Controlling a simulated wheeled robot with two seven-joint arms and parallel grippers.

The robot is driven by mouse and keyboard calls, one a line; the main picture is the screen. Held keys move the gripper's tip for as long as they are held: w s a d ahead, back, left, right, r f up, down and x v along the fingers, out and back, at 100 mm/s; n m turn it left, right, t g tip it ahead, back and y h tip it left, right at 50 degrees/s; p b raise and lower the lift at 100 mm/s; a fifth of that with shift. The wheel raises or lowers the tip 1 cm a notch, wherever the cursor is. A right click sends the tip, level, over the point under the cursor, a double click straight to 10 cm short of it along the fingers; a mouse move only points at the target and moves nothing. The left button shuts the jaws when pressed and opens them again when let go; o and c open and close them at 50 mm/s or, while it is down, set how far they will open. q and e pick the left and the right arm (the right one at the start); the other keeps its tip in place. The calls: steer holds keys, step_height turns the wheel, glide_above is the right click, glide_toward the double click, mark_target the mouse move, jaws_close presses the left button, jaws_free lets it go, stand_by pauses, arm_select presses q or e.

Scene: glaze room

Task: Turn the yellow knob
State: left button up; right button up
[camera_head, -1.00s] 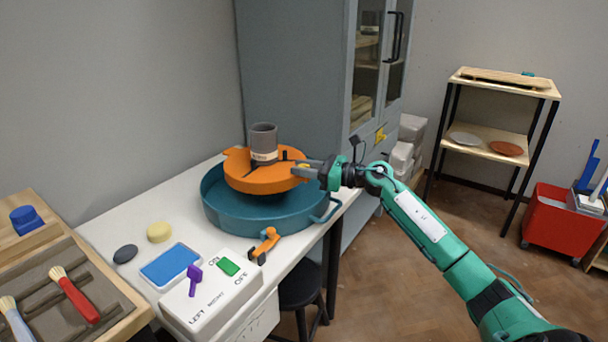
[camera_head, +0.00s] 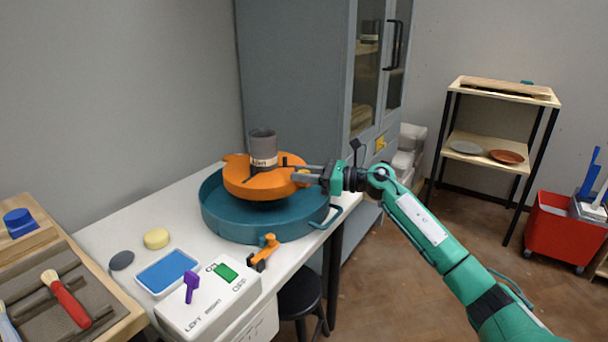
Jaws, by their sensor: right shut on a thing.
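The yellow knob (camera_head: 303,171) shows as a small yellow patch between the fingers of my right gripper (camera_head: 304,175), at the right rim of the orange wheel head (camera_head: 262,187). The right gripper is shut on it, and the fingers hide most of it. The wheel head sits in a round teal basin (camera_head: 233,226) on the white table. A grey cup (camera_head: 262,145) with a pale label stands upright on the wheel head. My left gripper is not in view.
A white switch box (camera_head: 205,310) with a purple lever (camera_head: 191,285) and a green switch (camera_head: 226,272) stands at the front edge. An orange lever (camera_head: 266,250) is beside the basin. A grey cabinet (camera_head: 295,80) stands behind.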

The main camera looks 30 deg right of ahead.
steer(key=o, duration=0.9)
steer(key=shift+o, duration=0.2)
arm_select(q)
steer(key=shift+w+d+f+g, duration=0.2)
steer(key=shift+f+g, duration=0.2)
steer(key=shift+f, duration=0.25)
arm_select(e)
steer(key=v, duration=1.3)
steer(key=shift+s+d, duration=0.25)
steer(key=shift+d, duration=0.05)
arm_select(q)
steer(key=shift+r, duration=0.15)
